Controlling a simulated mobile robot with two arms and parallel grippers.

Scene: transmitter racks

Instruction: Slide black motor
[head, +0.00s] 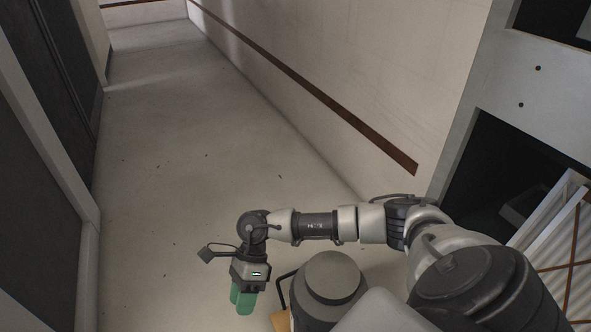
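No black motor can be made out in the head view. My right gripper (243,297) hangs at the lower left centre, pointing down over bare floor, with nothing seen in it. Its two green fingers overlap from this angle, so I cannot tell whether they are open or shut. My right arm reaches across from the lower right. My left gripper is not in view.
A pale rack (533,92) with dark open bays stands at the right. A white ribbed panel (557,240) shows in its lower bay. A wall (370,60) with a brown rail (300,85) runs beyond. Dark doors (50,75) line the left. The corridor floor (160,150) between is clear.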

